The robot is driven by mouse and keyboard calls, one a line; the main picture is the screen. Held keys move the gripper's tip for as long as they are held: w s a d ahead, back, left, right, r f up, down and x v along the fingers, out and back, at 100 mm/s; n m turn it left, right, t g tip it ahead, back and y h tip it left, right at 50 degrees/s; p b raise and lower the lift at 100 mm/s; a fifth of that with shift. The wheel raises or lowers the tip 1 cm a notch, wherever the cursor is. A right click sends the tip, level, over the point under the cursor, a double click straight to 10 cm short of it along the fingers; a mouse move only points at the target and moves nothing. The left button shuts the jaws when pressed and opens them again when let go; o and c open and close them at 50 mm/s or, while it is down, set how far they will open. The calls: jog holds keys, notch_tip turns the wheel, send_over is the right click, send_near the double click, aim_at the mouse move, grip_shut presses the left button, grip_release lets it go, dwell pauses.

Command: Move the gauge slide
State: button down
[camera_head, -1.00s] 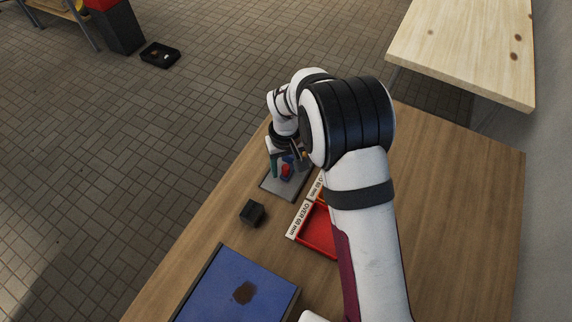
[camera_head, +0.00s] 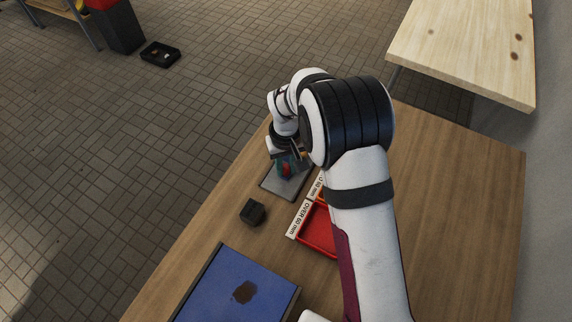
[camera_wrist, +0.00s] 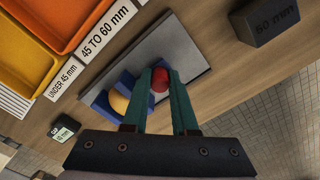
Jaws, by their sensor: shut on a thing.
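The gauge is a grey plate (camera_wrist: 185,47) with blue blocks (camera_wrist: 127,82) on it and a red knob (camera_wrist: 160,75). In the head view the plate (camera_head: 291,188) lies on the wooden table, and the knob (camera_head: 287,170) shows at my fingers. A yellow potato (camera_wrist: 118,102) sits between blue parts of the gauge, left of my fingers in the wrist view. My gripper (camera_wrist: 161,84) has its green fingers shut on the red knob. It also shows in the head view (camera_head: 287,168), over the plate. My fingers hide part of the slide.
A dark block marked 60 mm (camera_wrist: 268,20) stands beside the plate. An orange tray (camera_wrist: 65,20) and a yellow tray (camera_wrist: 22,65) carry size labels. A red tray (camera_head: 318,236) is labelled over 60 mm. A small 40 mm block (camera_wrist: 63,130) and a blue surface (camera_head: 235,292) lie nearby.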

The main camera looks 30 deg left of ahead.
dwell(0.9)
jog(key=shift+s, duration=1.5)
jog(key=c, duration=0.7)
grip_release()
notch_tip(320, 180, up, 16)
jog(key=shift+f, duration=0.1)
